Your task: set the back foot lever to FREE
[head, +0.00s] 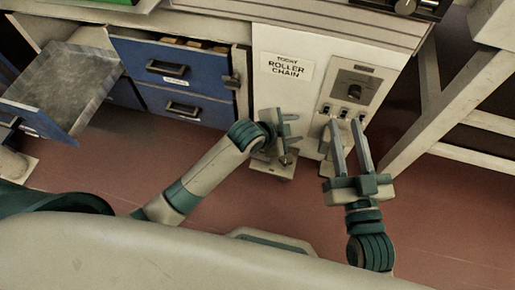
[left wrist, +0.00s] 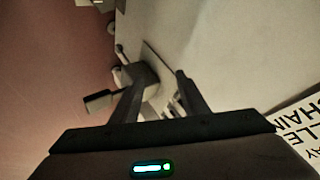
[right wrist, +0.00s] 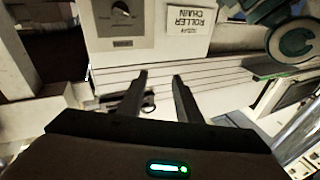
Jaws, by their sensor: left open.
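A foot lever with a dark, flat handle (left wrist: 100,99) shows in the left wrist view. It sticks out to the left from a grey block on a pale plate (left wrist: 153,60) low on the cabinet. The lettering beside it is too small to read. My left gripper (head: 295,128) is open in front of the cabinet's lower part; in its wrist view the left finger overlaps the block and the handle lies outside that finger. I cannot tell whether they touch. My right gripper (head: 348,124) is open and empty, pointing toward the control panel's lower part.
The white cabinet (head: 287,40) carries a "ROLLER CHAIN" sign (head: 287,68) and a control panel (head: 352,88) with a knob. Blue drawers (head: 185,103) stand left, one pulled out (head: 62,90). A pale frame leg (head: 408,130) stands right.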

